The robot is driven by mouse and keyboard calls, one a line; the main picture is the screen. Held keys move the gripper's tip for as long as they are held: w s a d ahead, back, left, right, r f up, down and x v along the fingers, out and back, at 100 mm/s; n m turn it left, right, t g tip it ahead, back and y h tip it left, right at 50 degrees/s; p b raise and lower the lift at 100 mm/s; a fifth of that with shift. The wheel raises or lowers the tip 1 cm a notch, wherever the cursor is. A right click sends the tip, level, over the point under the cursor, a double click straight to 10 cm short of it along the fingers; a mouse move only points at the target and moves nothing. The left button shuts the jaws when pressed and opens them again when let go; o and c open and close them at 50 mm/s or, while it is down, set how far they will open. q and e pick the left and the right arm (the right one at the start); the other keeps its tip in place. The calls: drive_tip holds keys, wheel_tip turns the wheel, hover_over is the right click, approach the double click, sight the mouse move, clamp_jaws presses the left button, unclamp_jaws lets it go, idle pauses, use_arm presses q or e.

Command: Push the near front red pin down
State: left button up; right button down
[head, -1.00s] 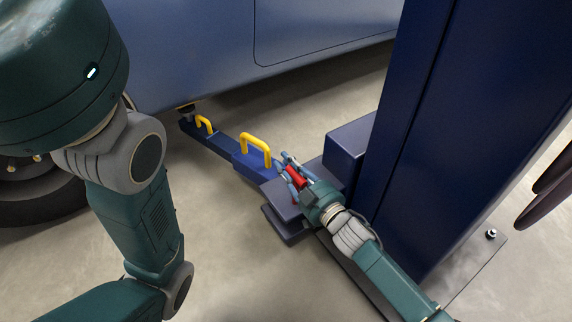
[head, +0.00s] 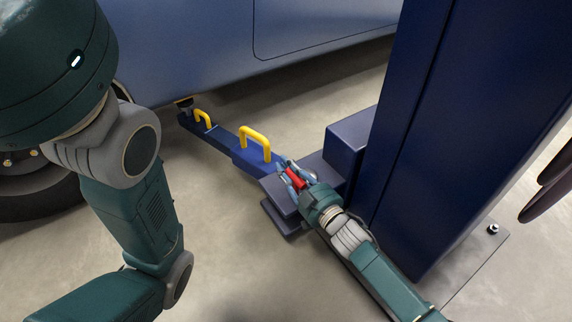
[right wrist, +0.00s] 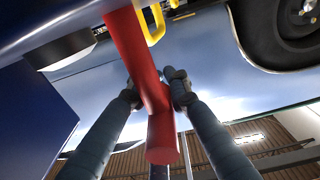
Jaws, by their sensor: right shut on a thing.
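The red pin (head: 295,179) stands at the lift arm's end beside the blue column, in the head view. It also shows as a thick red rod (right wrist: 132,50) with a short side piece in the right wrist view. My right gripper (head: 289,173) is at the pin, with fingers on both sides of it. In the right wrist view its fingertips (right wrist: 158,88) are closed in around the pin's lower part. The pin's lower seat is hidden by the gripper in the head view. My left arm crosses the left of the head view, but its gripper is out of the picture.
The blue lift column (head: 440,130) rises close to my right forearm. The blue lift arm (head: 240,152), with yellow handles (head: 255,138), runs under the light-blue car (head: 190,45). A bolted base plate (head: 470,265) lies at right. The floor left of the arm is clear.

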drive_tip(key=c, duration=1.6)
unclamp_jaws()
drive_tip(key=shift+s+a+f, duration=0.15)
drive_tip(key=shift+s+f, duration=0.15)
drive_tip(key=shift+f, duration=0.05)
drive_tip(key=shift+c, duration=0.2)
drive_tip(key=shift+w+r, duration=0.1)
drive_tip(key=shift+r, duration=0.05)
drive_tip(key=v, duration=1.2)
